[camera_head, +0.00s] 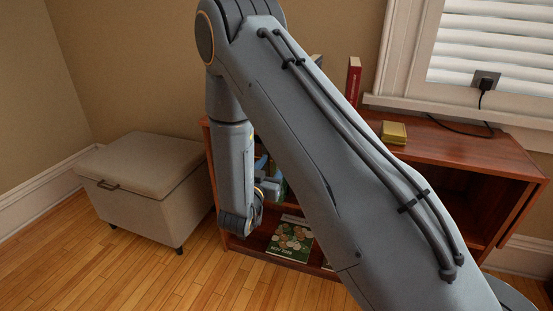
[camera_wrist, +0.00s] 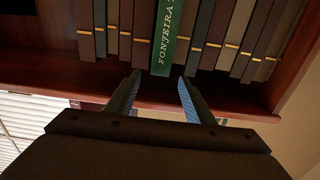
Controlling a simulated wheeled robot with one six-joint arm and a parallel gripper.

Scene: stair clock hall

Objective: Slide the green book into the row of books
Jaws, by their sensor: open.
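The green book (camera_wrist: 168,32), with pale lettering on its spine, stands in a row of brown, dark and maroon books (camera_wrist: 205,35) in the wrist view. Books flank it on both sides, and its spine appears to stand out nearer the camera than theirs. My gripper (camera_wrist: 159,77) is open, its two blue fingers spread at either side of the green book's near end. No contact is clear. In the head view my gripper (camera_head: 268,170) is at the shelf front, partly hidden by my arm, which also covers most of the row.
The wooden bookcase (camera_head: 475,160) carries an upright red book (camera_head: 353,80) and a small yellow block (camera_head: 394,131) on top. A green-covered book (camera_head: 290,241) with round pictures lies on its low shelf. A beige storage ottoman (camera_head: 145,180) stands left. The front floor is clear.

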